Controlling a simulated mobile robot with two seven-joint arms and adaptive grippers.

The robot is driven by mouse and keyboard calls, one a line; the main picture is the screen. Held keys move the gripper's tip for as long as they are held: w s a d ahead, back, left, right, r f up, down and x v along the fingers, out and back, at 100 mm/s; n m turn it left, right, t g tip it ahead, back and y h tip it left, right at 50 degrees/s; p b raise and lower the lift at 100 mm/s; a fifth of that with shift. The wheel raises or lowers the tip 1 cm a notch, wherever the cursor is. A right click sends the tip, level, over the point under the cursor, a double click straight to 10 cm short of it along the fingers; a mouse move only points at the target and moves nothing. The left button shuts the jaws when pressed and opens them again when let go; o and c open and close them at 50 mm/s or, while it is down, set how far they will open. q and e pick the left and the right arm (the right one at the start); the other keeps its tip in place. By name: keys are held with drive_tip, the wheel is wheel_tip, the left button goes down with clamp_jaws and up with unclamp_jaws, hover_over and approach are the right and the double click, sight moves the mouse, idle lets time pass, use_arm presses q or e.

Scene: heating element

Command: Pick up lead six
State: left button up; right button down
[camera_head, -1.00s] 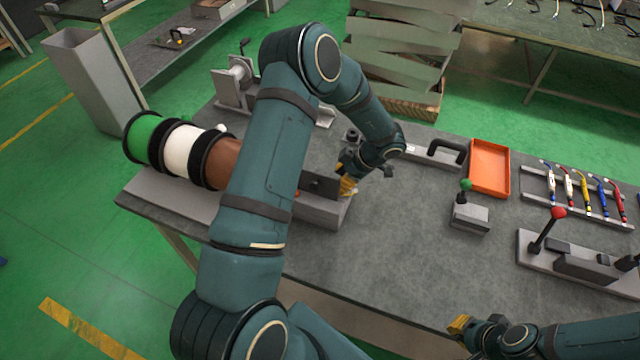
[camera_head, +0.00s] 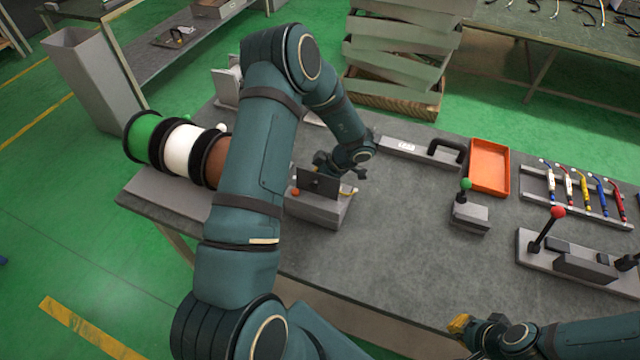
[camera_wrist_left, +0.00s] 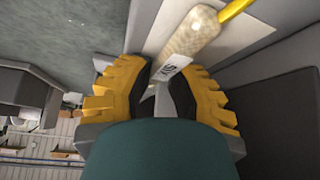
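In the left wrist view, a lead (camera_wrist_left: 196,33) with a cream sleeve, a yellow wire and a white label lies just past and between the fingertips of my left gripper (camera_wrist_left: 160,72). The label's lettering is hard to read. The fingertips are close on either side of the label and a thin metal end; I cannot tell whether they grip it. In the head view a bit of yellow lead (camera_head: 349,192) shows at the right of a grey box (camera_head: 318,208). My left gripper's fingertips are hidden there behind the upright dark plate. My right gripper (camera_head: 460,323) is at the table's front edge, its opening unclear.
A rack (camera_head: 577,214) holds several coloured leads at the right. An orange tray (camera_head: 489,168), a green-knobbed lever (camera_head: 467,205) and a red-knobbed fixture (camera_head: 580,262) stand nearby. Wire spools (camera_head: 182,148) are at the left. The table's middle front is clear.

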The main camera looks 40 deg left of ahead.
use_arm(q)
clamp_jaws()
drive_tip(key=shift+w+r, duration=0.3)
wheel_tip(320, 180, up, 6)
drive_tip(key=shift+w+a+r+p, duration=0.1)
drive_tip(key=shift+w+r+p, duration=0.1)
drive_tip(key=shift+p, duration=0.1)
drive_tip(key=w+a, duration=0.2)
drive_tip(key=w, duration=0.7)
drive_tip(key=w+a+b, duration=0.1)
drive_tip(key=w+a, duration=0.2)
drive_tip(key=w, duration=0.6)
drive_tip(key=shift+a, duration=0.35)
